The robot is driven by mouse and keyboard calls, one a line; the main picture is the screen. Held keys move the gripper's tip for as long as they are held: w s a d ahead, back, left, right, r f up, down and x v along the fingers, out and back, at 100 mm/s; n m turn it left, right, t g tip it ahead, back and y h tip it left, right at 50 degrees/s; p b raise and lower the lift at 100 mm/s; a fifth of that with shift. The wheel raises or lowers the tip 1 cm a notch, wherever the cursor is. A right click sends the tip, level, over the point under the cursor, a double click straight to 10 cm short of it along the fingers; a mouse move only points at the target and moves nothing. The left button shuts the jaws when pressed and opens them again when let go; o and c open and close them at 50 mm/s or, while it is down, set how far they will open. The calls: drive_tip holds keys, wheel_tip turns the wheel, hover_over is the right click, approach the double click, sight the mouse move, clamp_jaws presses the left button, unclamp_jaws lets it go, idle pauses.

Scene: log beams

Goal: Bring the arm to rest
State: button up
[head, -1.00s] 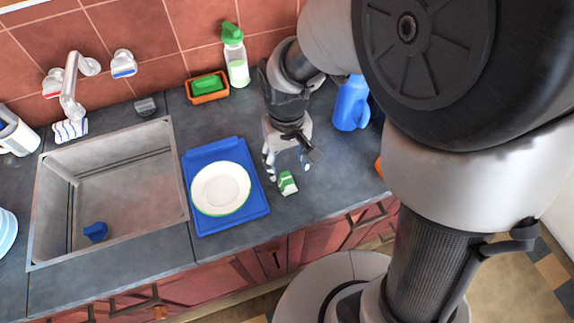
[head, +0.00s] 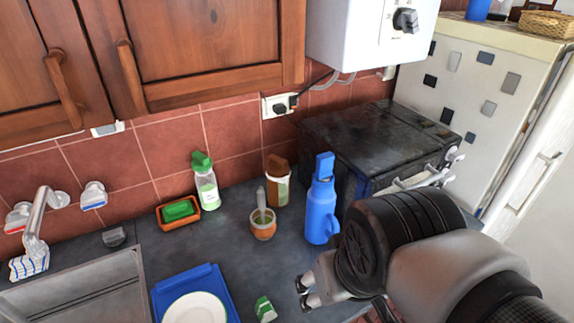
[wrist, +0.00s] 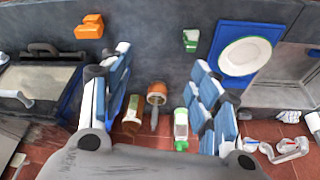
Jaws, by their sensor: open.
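My gripper (head: 305,292) is at the lower right of the head view, by the counter's front part, with my arm reaching in from the right. In the wrist view my gripper (wrist: 152,95) has its two blue-and-white fingers spread wide apart. Nothing is held between them; the counter shows in the gap. A small green-and-white item (head: 265,309) lies on the counter left of my gripper, apart from it; it also shows in the wrist view (wrist: 191,40).
A white plate (head: 195,308) lies on a blue tray (head: 222,290). A blue bottle (head: 320,212) stands close behind my gripper, near a dark oven (head: 378,140). A brown cup (head: 263,229) and green-capped bottle (head: 207,188) stand farther left. An orange item (wrist: 90,27) lies near the counter edge.

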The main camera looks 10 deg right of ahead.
drive_tip(key=shift+s+d+r+t, duration=0.15)
drive_tip(key=shift+s+d, duration=0.1)
drive_tip(key=shift+s, duration=0.3)
drive_tip(key=shift+s+d+r+t, duration=0.1)
drive_tip(key=shift+s+d+t, duration=0.1)
drive_tip(key=shift+s, duration=0.3)
idle(0.7)
